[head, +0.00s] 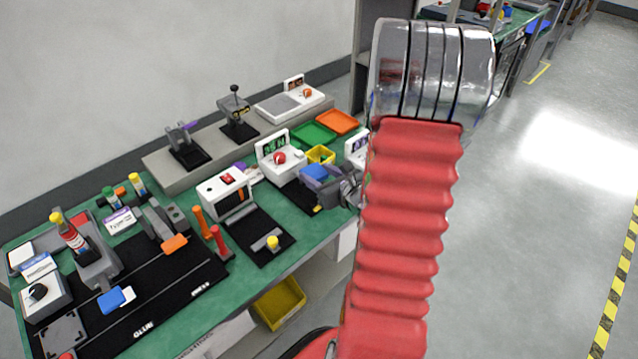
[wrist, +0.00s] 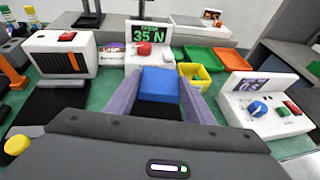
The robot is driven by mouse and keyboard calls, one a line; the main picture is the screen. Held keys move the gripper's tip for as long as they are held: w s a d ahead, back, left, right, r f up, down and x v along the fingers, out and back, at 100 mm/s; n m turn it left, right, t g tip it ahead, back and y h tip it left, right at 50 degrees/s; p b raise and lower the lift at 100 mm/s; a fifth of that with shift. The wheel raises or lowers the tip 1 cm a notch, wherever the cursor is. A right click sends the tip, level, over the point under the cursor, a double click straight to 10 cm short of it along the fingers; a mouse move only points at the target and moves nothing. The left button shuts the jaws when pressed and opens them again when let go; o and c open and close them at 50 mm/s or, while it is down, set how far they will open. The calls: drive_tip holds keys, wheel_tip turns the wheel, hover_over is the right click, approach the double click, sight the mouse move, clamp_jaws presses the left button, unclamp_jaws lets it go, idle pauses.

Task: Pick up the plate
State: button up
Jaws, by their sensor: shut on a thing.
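My gripper (wrist: 157,90) is shut on a blue block-shaped piece (wrist: 160,82), gripped between its two grey-purple fingers. The blue piece also shows in the head view (head: 314,171), at the left end of my gripper (head: 338,188), near the right part of the bench. I cannot tell whether this piece is the plate or a part of it; its underside is hidden. A second blue piece (head: 113,300) lies on the black mat at the front left of the bench.
Behind the gripper stand a white device with a green display (wrist: 147,45) and a yellow bin (wrist: 195,76). A white device with knobs (wrist: 262,103) is close on the right, a white box with an orange slot (wrist: 62,56) on the left. Green (head: 313,133) and orange (head: 338,121) trays lie farther back.

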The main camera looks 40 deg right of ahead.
drive_tip(key=shift+r, duration=1.2)
drive_tip(key=shift+s, duration=0.15)
